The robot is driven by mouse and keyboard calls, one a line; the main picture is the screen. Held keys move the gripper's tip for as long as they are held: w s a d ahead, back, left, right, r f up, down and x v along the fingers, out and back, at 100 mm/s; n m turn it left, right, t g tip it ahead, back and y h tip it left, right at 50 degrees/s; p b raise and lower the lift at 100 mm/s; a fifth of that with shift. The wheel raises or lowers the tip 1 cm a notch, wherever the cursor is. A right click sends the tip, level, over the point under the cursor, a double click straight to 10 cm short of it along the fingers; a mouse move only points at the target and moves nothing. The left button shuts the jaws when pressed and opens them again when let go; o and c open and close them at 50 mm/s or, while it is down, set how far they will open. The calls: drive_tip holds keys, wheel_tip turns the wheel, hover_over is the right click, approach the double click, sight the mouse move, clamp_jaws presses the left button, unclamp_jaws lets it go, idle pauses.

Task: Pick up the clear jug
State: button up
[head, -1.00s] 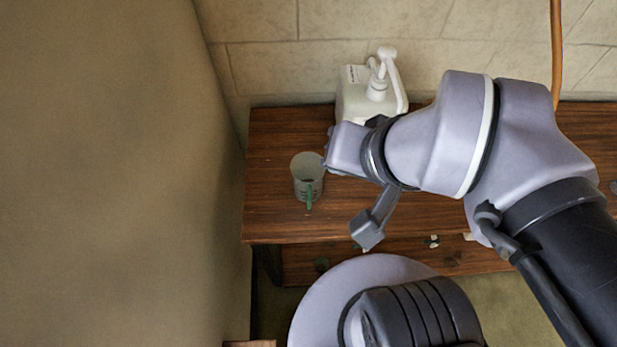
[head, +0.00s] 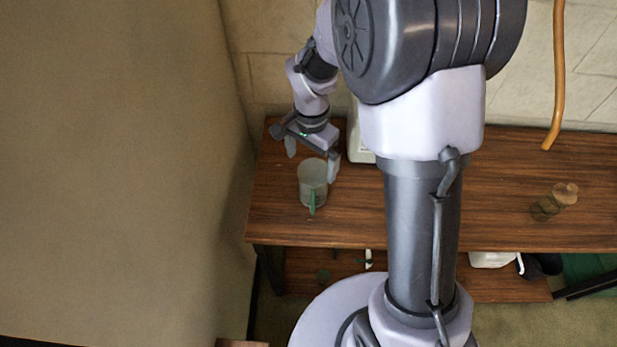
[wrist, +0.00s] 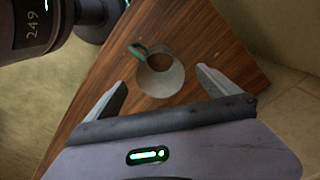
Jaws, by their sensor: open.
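The clear jug (head: 313,184) stands upright on the wooden table, near its left end. It has a green handle that points toward the table's front edge. In the wrist view the jug (wrist: 162,82) shows from above, beyond the fingers and roughly between their lines. My gripper (head: 311,161) is open and empty, just behind and above the jug, with its fingers pointing down. In the wrist view the two fingers of my gripper (wrist: 162,90) are spread wide, and neither visibly touches the jug.
A white pump container (head: 358,145) stands behind the jug, mostly hidden by my arm. Small brown round items (head: 553,202) lie on the table (head: 500,180) at right. A wall (head: 130,170) is close on the left. An orange hose (head: 557,80) hangs at right.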

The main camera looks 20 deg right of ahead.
drive_tip(key=b, duration=0.5)
approach(312, 182)
drive_tip(key=s+f, duration=0.2)
drive_tip(key=f, duration=0.1)
drive_tip(key=s+a+f, duration=0.1)
drive_tip(key=f, duration=0.1)
drive_tip(key=shift+s, duration=0.4)
drive_tip(key=shift+r+p, duration=0.1)
drive_tip(key=shift+p, duration=0.2)
drive_tip(key=shift+c, duration=0.7)
drive_tip(key=c, duration=1.3)
drive_tip(key=shift+c, duration=0.2)
drive_tip(key=shift+r, duration=0.15)
drive_tip(key=shift+r+p, duration=0.35)
drive_tip(key=shift+r, duration=0.05)
drive_tip(key=s+r+p, duration=0.4)
drive_tip(key=s, duration=1.2)
drive_tip(key=w+r+n, duration=0.3)
drive_tip(key=w+n, duration=0.7)
drive_tip(key=w, duration=0.3)
drive_tip(key=shift+w+d+r+n, duration=0.15)
drive_tip(key=shift+r+n, duration=0.05)
drive_tip(key=shift+n, duration=0.2)
